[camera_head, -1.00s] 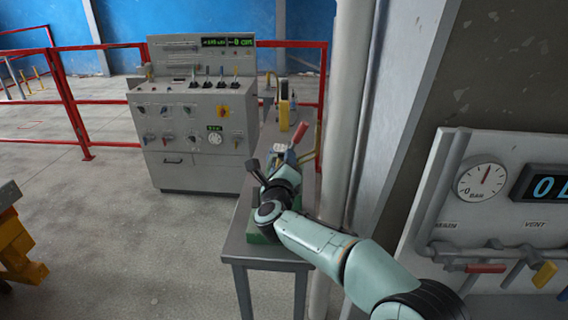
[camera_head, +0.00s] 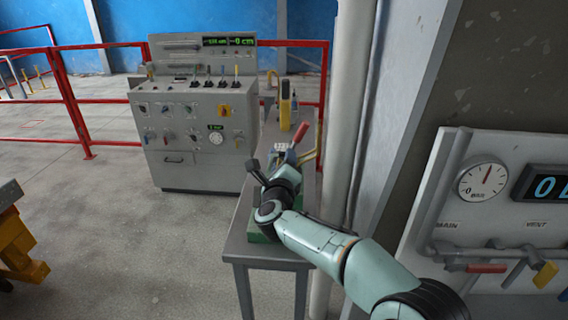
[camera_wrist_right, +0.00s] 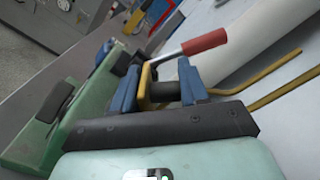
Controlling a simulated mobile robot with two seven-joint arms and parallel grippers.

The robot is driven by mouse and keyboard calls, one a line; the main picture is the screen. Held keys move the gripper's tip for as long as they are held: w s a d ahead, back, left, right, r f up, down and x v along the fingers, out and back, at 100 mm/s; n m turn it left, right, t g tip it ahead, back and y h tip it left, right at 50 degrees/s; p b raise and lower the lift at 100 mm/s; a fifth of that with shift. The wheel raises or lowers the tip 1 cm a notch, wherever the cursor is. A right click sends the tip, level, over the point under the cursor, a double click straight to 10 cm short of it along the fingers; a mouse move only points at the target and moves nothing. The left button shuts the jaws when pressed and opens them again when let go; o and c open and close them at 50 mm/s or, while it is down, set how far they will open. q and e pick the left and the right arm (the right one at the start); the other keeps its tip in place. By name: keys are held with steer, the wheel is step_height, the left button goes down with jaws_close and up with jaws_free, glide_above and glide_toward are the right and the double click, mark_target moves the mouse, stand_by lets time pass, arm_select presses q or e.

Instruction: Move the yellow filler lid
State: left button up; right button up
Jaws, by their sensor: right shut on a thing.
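The yellow filler lid (camera_wrist_right: 147,79) shows in the right wrist view as a small yellow piece between the blue fingers of my right gripper (camera_wrist_right: 158,82). The gripper is shut on it, beside a short dark cylinder. The green pump-like body (camera_wrist_right: 35,131) lies to the left in that view, and a grey lever with a red grip (camera_wrist_right: 204,42) rises just beyond the fingers. In the head view my right gripper (camera_head: 283,156) is over the narrow grey table, and the arm hides most of the green body. My left gripper is not in view.
The narrow grey table (camera_head: 240,238) stands against a pale pipe (camera_head: 345,110). A yellow upright device (camera_head: 285,103) stands at its far end. Yellow rods (camera_wrist_right: 272,77) run to the right of the gripper. A control console (camera_head: 195,115) stands behind, left; a gauge panel (camera_head: 500,220) is at right.

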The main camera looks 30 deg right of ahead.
steer(key=shift+f, duration=0.1)
steer(key=o, duration=0.8)
steer(key=shift+s+a, duration=0.1)
steer(key=shift+s, duration=0.05)
steer(key=b+v, duration=0.2)
steer(key=v, duration=1.1)
steer(key=shift+s+b, duration=0.1)
steer(key=shift+b, duration=0.3)
